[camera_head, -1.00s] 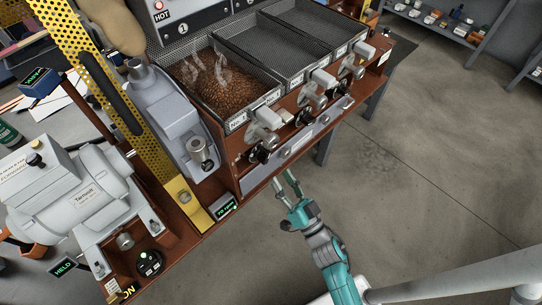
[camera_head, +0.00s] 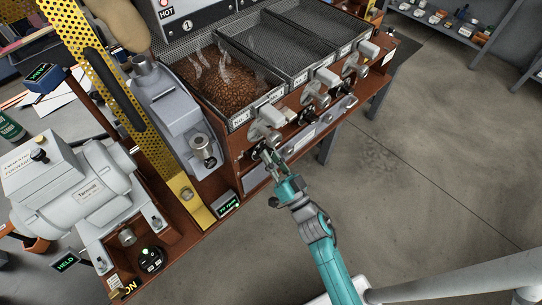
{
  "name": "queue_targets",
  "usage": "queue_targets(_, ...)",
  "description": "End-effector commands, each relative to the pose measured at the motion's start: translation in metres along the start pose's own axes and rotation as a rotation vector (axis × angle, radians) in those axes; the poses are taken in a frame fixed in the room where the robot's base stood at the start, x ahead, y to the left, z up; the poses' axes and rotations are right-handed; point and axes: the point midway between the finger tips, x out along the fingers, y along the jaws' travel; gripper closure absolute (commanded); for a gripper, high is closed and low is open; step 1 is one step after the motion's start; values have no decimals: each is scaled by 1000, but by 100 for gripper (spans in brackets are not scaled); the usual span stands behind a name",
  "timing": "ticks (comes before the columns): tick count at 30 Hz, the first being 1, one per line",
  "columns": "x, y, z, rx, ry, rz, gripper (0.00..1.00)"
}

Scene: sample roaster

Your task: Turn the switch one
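The roaster's row of black switch knobs runs along the brown front board below the mesh trays. The knob under the No. 1 tray (camera_head: 239,123) is partly covered by my gripper (camera_head: 270,158). Only a dark edge of this first knob (camera_head: 257,153) shows. My gripper's fingertips are at this knob, pointing up and left. Contact and finger spacing are too small to make out. The second knob (camera_head: 306,117) and third knob (camera_head: 349,86) are clear of the gripper.
Grey levers (camera_head: 272,116) stick out just above the knobs. Steaming brown beans (camera_head: 228,88) fill the first tray. A yellow perforated post (camera_head: 115,90) and a grey motor (camera_head: 92,190) stand to the left. The floor (camera_head: 430,180) to the right is clear.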

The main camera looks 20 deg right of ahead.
Motion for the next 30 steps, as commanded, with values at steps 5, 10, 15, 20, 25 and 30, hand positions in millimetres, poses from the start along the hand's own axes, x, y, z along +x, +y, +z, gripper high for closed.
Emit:
queue_targets(5, 0, 0, 0, 0, 0, 0, 100)
queue_targets(10, 0, 0, 0, -11, 0, -4, 100)
queue_targets(15, 0, 1, -1, -59, 2, -23, 100)
queue_targets(20, 1, 1, -1, -151, 3, -61, 100)
queue_targets(25, 0, 1, -1, -286, 2, -116, 100)
queue_targets(30, 1, 1, -2, -437, 3, -179, 100)
